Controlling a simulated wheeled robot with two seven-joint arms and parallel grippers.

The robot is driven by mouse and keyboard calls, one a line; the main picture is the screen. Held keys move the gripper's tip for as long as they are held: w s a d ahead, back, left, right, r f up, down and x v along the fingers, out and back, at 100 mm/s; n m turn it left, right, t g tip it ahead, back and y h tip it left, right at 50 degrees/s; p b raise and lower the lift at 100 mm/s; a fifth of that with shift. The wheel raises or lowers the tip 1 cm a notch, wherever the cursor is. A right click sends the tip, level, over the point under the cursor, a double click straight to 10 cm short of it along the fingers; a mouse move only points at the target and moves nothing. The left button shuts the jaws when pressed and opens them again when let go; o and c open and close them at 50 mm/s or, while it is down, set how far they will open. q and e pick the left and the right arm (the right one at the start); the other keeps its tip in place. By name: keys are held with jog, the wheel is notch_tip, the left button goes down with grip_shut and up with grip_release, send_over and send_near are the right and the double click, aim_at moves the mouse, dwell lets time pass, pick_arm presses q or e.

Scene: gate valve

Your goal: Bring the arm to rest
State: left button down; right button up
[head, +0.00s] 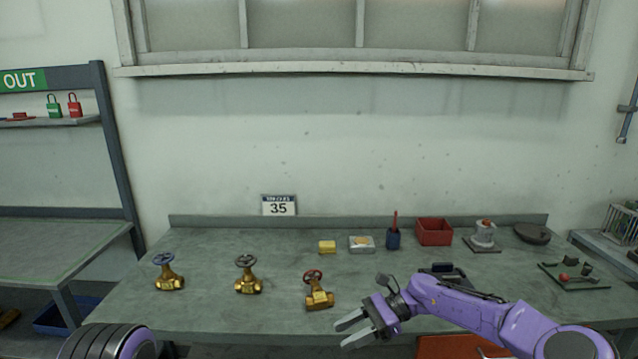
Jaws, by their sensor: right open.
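My right arm reaches in from the lower right, and its gripper (345,332) hangs over the front edge of the workbench (215,310). Its two grey fingers are apart with nothing between them. A brass gate valve with a red handwheel (318,295) stands just left of and behind the gripper, apart from it. A brass valve with a dark handwheel (247,278) and one with a blue-grey handwheel (168,276) stand farther left. Part of my left arm shows at the bottom left, but its gripper does not.
At the back stand a yellow block (327,247), a light tray (362,245), a blue cup (393,240), a red bin (434,232) and a grey fixture (484,238). A green mat (574,276) with small parts lies right. The front left of the bench is clear.

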jog(key=s+a+f+t+h+b, duration=0.1)
jog(key=s+a+f, duration=0.25)
jog(key=f, duration=0.45)
jog(key=s+a+f+h+b, duration=0.15)
jog(key=s+f, duration=0.25)
jog(key=f, duration=0.4)
jog(key=s+d+f+n+t+h+b, duration=0.1)
jog(key=s+d+f+h, duration=0.2)
jog(key=s+f, duration=0.4)
jog(key=s+d+f+n+t+h+b, duration=0.1)
jog(key=s+d+f+h+b, duration=0.15)
jog(key=s+f, duration=0.5)
jog(key=s+d+f+n+t+h, duration=0.1)
jog(key=s+d+f+n+h, duration=0.25)
jog(key=s+d+f, duration=0.55)
jog(key=s+d+r+n+t+h+b, duration=0.1)
jog(key=s+d+r+h, duration=0.1)
jog(key=d, duration=0.5)
jog(key=s+d+r+n+t+h+b, duration=0.1)
jog(key=s+d+r+n+h, duration=0.1)
jog(key=s+d+r, duration=0.3)
jog(key=shift+s+d+t+h, duration=0.25)
jog(key=shift+d+t+h, duration=0.15)
jog(key=shift+d+h, duration=0.4)
jog(key=shift+d, duration=0.1)
